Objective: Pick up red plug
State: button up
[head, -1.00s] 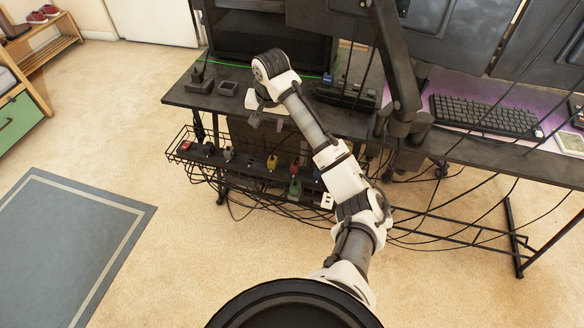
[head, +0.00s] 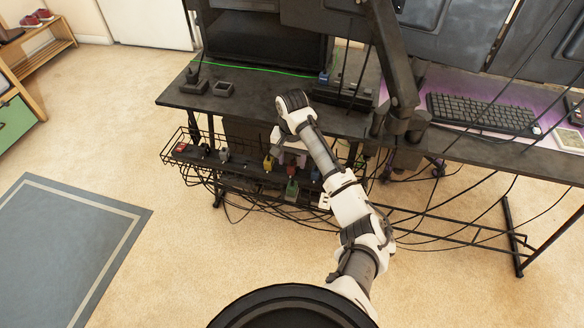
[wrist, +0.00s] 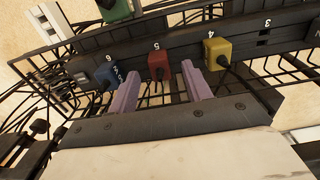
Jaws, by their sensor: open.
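The red plug (wrist: 158,63) sits in the power strip (wrist: 262,30) at the position marked 5 in the wrist view. My gripper (wrist: 160,74) is open, with its two purple fingers apart. In this view the red plug appears between the fingertips, and I see no grip on it. Whether the fingers reach down beside it is hard to tell. In the head view my gripper (head: 286,152) is over the cable tray under the desk edge, and the red plug (head: 292,169) shows only as a small patch close to it.
A blue plug (wrist: 107,76) is left of the red one and a yellow plug (wrist: 217,53) right of it. A green plug (wrist: 113,9) and a white adapter (wrist: 48,22) lie beyond. Wire tray bars and cables surround the strip. The desk (head: 255,103) overhangs behind.

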jog(key=shift+f, duration=1.55)
jog(key=shift+c, duration=0.4)
grip_shut()
jog(key=shift+r, duration=0.15)
notch_tip(320, 180, up, 20)
jog(key=f+p, duration=0.1)
jog(key=p, duration=0.1)
notch_tip(320, 180, up, 5)
jog(key=p, duration=0.6)
send_over(292, 165)
jog(key=shift+r, duration=0.15)
